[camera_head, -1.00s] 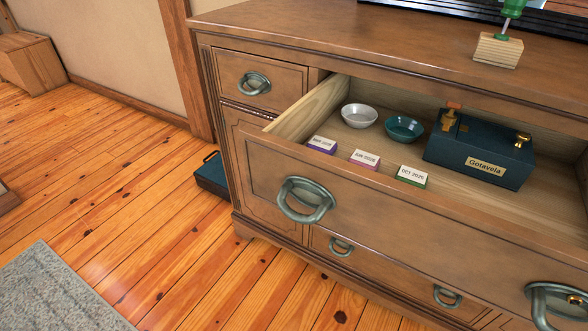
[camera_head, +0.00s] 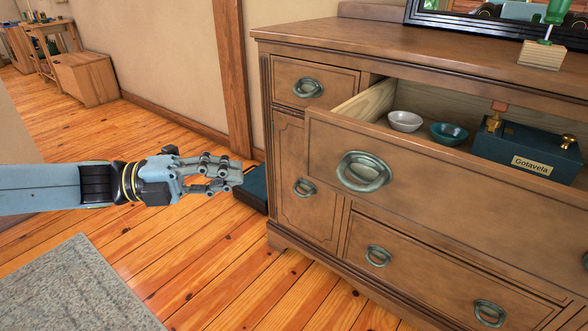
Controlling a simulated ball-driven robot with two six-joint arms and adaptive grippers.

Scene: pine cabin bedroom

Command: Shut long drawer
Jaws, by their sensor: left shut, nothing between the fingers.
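The long drawer (camera_head: 440,195) of the brown wooden dresser stands pulled out, with an oval metal handle (camera_head: 363,171) at the left of its front. Inside it I see a white bowl (camera_head: 405,121), a teal bowl (camera_head: 449,132) and a dark box labelled Gotavela (camera_head: 531,148). My left gripper (camera_head: 240,175) is shut and empty. It shows left of the dresser, apart from the drawer front, with its fingers pointing right. My right gripper is not in view. The drawer's right end is cut off by the picture edge.
A small closed drawer (camera_head: 314,84) and a cabinet door (camera_head: 305,170) are left of the long drawer. A dark teal case (camera_head: 253,188) lies on the floor behind my left fingers. A grey rug (camera_head: 75,290) lies at lower left. The floor before the dresser is clear.

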